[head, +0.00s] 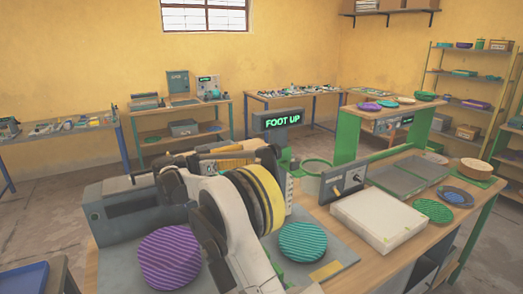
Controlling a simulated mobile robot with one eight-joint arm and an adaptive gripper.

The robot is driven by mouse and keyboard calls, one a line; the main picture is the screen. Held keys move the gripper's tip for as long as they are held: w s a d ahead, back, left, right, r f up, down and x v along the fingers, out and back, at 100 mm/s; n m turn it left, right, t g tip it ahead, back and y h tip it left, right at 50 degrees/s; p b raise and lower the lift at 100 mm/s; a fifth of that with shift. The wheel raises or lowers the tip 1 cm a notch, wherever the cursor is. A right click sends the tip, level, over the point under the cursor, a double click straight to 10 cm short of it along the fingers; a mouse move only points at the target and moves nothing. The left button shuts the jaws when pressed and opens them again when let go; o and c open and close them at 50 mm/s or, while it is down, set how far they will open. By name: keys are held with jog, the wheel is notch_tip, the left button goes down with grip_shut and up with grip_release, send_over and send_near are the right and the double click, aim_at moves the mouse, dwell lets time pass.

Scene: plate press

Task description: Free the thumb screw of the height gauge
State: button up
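I cannot make out the height gauge or its thumb screw in the head view. A dark display (283,119) reading "FOOT UP" in green stands behind the near workbench (395,257). My white arm (236,222) fills the middle foreground and hides part of the grey machine (125,212) behind it. I cannot pick out my gripper's fingertips. A purple striped disc (170,257) lies left of my arm, and a teal striped disc (302,241) lies to its right.
A grey control box (345,182), a pale flat box (379,218) and a grey tray (395,179) crowd the bench. A green disc (433,211) lies at the right. Other tables and a shelf rack (470,75) line the walls, with open floor between.

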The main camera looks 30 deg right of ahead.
aim_at(262, 150)
jog(key=d+b, duration=0.2)
jog(key=d, duration=0.6)
jog(key=shift+w, duration=0.15)
jog(key=c, duration=1.2)
